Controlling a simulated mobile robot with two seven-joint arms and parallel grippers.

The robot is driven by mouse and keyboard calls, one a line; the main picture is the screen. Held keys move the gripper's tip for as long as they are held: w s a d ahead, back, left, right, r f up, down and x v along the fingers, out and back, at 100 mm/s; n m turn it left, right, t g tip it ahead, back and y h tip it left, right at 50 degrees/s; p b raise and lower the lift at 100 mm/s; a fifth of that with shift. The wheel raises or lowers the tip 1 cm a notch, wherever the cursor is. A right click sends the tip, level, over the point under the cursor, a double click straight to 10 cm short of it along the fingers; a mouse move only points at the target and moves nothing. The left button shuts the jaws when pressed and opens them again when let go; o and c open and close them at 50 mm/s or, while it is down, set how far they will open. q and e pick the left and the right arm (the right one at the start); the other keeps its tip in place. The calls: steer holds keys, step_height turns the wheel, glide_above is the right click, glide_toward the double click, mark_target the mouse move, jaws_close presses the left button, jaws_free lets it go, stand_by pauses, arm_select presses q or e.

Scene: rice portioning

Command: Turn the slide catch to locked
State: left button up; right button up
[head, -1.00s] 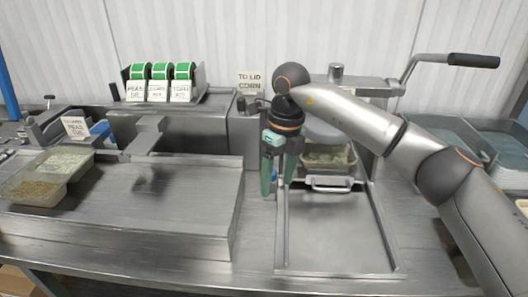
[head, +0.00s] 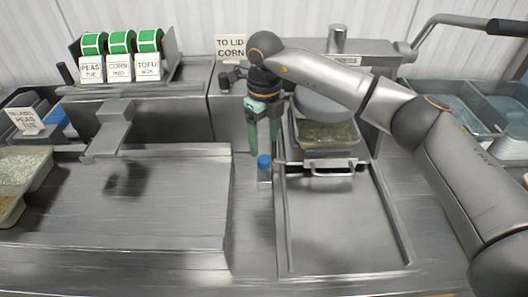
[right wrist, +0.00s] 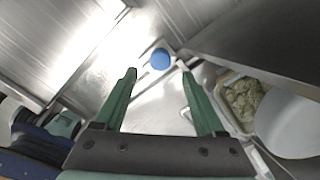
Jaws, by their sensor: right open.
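The slide catch appears to be the small post with a blue cap (head: 264,163) on the steel top, just left of the sliding tray (head: 340,232). My right gripper (head: 263,148) is open and points down, its green fingers just behind and above the cap in the head view. In the right wrist view the blue cap (right wrist: 160,59) shows just beyond the gap between the open fingertips (right wrist: 157,70). Nothing is between the fingers. I cannot tell which way the catch is turned. My left gripper is in neither view.
A food container (head: 328,136) sits under a round metal part behind the tray handle (head: 330,171). A lever with a black grip stands at the back right. Label rolls (head: 120,43) and a "TO LID CORN" sign (head: 230,47) are at the back. The left steel surface is largely clear.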

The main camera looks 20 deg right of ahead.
mark_target(264, 159)
step_height(264, 159, down, 6)
steer(key=shift+p, duration=0.35)
steer(key=shift+c, duration=0.3)
steer(key=shift+w, duration=0.1)
jaws_close()
